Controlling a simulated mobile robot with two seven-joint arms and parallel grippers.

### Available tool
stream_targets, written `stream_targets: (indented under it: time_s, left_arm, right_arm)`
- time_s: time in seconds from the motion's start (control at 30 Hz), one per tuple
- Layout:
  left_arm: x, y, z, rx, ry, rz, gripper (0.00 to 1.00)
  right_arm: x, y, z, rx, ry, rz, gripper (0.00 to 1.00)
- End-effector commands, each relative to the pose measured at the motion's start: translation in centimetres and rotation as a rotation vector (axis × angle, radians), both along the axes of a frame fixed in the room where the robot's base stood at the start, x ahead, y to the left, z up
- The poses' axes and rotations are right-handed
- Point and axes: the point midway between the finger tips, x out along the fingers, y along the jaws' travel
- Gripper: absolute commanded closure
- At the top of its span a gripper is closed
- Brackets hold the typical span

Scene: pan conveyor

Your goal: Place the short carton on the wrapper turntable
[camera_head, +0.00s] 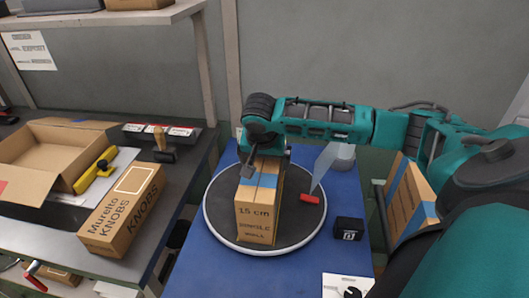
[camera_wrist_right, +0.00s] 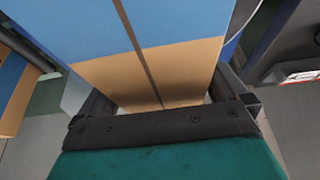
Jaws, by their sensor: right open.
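The short carton (camera_head: 257,222), brown with blue tape and marked "15 cm", stands upright on the dark round wrapper turntable (camera_head: 296,232), left of its middle. My right gripper (camera_head: 262,155) is at the carton's top, reaching in from the right. In the right wrist view the carton (camera_wrist_right: 150,65) with its tape and centre seam fills the space between the fingers of my open right gripper (camera_wrist_right: 165,98). Whether the fingers touch its sides cannot be told. My left gripper is not in view.
A red-handled tool (camera_head: 310,198) lies on the turntable's right part. A small black box (camera_head: 348,228) stands on the blue table beside it. Another taped carton (camera_head: 408,200) is at the right. A "KNOBS" carton (camera_head: 122,212) and an open box (camera_head: 45,160) are on the left bench.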

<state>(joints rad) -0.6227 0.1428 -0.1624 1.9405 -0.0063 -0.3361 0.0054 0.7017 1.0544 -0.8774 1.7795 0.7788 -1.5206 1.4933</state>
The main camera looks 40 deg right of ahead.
Motion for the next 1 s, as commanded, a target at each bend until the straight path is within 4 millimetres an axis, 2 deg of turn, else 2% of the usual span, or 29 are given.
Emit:
stream_targets:
  time_s: [0.5,0.7,1.0]
  left_arm:
    - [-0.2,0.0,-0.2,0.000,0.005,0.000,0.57]
    - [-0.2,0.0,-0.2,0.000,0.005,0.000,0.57]
    - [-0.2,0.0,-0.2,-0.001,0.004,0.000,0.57]
  right_arm:
    - [-2.3,3.0,9.1,0.001,-0.005,0.002,0.00]
    - [-2.7,3.5,10.7,0.002,-0.002,0.000,0.00]
    - [-2.8,3.6,10.9,0.001,-0.001,0.000,0.00]
